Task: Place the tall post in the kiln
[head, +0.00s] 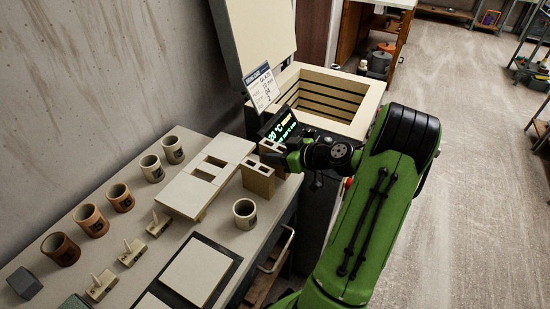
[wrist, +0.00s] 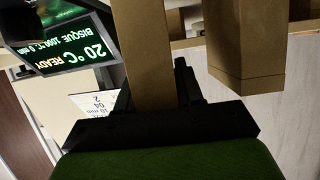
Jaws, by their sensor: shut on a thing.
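My gripper (head: 281,156) is shut on a tan post (head: 271,149), at the table's far right corner beside the kiln. The post also shows between the fingers in the wrist view (wrist: 145,55); its lower part is hidden in the head view. Another tan post (head: 257,180) with holes in its top stands just in front of it, and a tan post end (wrist: 246,50) shows beside the held one in the wrist view. The kiln (head: 368,117) is open at the top, its lid (head: 262,35) raised, its slotted inner walls visible.
The kiln's display (head: 280,128) is lit, close to my gripper, with a paper card (head: 262,88) above it. Pale shelf slabs (head: 205,175), a cream mug (head: 245,214), brown mugs (head: 91,220) and small clay pieces (head: 131,252) stand on the table. Open floor lies to the right.

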